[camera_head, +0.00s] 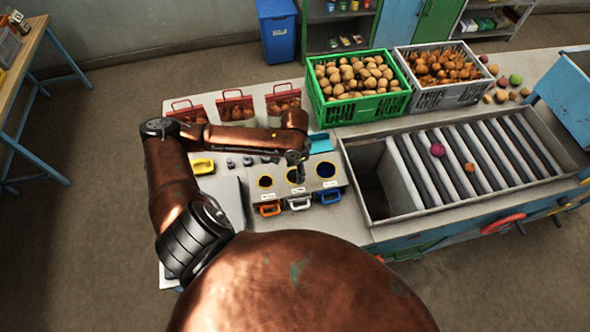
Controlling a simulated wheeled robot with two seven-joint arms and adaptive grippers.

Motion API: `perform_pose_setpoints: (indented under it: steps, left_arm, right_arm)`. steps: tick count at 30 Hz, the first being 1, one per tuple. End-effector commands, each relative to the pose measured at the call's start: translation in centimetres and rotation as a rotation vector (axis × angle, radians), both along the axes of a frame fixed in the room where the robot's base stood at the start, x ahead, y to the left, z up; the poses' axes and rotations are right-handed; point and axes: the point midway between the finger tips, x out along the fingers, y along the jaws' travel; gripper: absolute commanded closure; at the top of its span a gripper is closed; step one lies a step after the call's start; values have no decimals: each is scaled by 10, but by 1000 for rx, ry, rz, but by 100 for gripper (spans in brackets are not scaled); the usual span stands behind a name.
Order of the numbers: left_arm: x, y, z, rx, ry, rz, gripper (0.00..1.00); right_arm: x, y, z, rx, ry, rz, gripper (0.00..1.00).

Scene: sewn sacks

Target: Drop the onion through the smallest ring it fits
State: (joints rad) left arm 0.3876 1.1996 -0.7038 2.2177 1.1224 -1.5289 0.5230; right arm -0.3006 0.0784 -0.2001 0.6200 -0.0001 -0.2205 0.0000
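My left gripper (297,172) points down over the middle ring (292,177) of a row of three. It hides part of that ring, and its fingers are too small to tell if they are open or hold something. The left ring (266,182) looks smallest and has an orange handle below it. The middle ring has a white handle, and the right ring (326,170) looks largest, with a blue handle. A purple-red round item (437,150), perhaps an onion, lies on the rollers; a smaller orange-brown one (470,167) lies nearby. My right gripper is out of view.
A green crate (362,112) of potatoes and a grey crate (452,97) of brown produce stand behind the roller bed (420,170). Three red-handled bins (235,108) stand at the back left. A yellow-handled object (203,166) lies left of the rings.

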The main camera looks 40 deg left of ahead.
Motion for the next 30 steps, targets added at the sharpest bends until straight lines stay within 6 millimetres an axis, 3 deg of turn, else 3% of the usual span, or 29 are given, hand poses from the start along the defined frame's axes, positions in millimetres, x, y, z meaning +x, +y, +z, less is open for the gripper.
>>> perform_pose_setpoints:
  steps: [10,14,30]
  left_arm:
    - [0,0,0,0,0,0,42]
    - [1,0,9,1,-3,0,42]
    - [1,0,107,1,-3,0,42]
  right_arm:
    - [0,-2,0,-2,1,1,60]
    - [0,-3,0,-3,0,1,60]
    - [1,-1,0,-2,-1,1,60]
